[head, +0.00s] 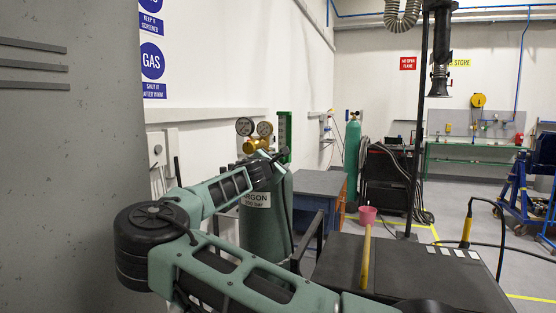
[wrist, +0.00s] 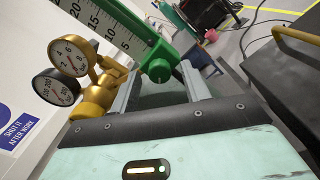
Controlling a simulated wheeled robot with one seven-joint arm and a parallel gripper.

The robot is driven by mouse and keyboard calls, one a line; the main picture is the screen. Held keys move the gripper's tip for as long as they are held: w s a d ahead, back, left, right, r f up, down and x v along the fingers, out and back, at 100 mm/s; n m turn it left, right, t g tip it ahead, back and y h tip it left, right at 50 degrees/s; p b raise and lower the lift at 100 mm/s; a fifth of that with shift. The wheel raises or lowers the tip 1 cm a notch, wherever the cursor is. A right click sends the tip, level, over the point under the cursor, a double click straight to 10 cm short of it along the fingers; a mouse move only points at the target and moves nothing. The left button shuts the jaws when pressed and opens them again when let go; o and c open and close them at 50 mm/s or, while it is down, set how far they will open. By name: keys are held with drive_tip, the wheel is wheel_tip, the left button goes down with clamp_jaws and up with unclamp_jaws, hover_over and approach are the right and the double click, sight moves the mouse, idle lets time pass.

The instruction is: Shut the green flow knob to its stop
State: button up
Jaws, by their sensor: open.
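The green flow knob (wrist: 158,66) sits at the lower end of a green flowmeter (wrist: 110,25) with a white number scale in the wrist view. My gripper (wrist: 161,80) is open, with one grey finger to each side of the knob; I cannot tell whether either finger touches it. In the head view my gripper (head: 268,160) is at the regulator, and the flowmeter (head: 284,132) stands upright just behind it. The knob is hidden there by my gripper. The brass regulator (wrist: 98,95) with two round gauges (wrist: 70,56) is left of the knob.
The teal argon cylinder (head: 262,222) stands under the regulator, close to the white wall. A blue bench (head: 318,186) is behind it.

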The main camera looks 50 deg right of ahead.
drive_tip(key=c, duration=1)
drive_tip(key=shift+f+b, duration=0.1)
drive_tip(key=shift+b, duration=0.4)
